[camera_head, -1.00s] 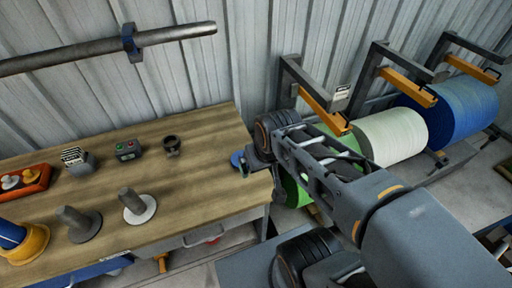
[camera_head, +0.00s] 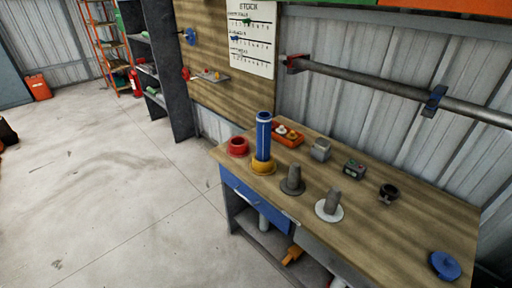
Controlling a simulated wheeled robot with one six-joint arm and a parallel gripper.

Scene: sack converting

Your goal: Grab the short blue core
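A blue core (camera_head: 263,137) with a pale rim at its top stands upright in a yellow base (camera_head: 263,167) on the wooden workbench (camera_head: 400,220). A low blue round piece (camera_head: 445,265) lies at the bench's near right end. I cannot tell from this view whether another, shorter blue core is present. My gripper and arm are not in view now, so its state and anything in it are hidden.
A red ring (camera_head: 237,147) sits beside the yellow base. A dark-based peg (camera_head: 293,180) and a white-based peg (camera_head: 329,205) stand on the bench. A grey bar (camera_head: 390,92) runs along the wall. The concrete floor (camera_head: 120,190) at left is mostly clear.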

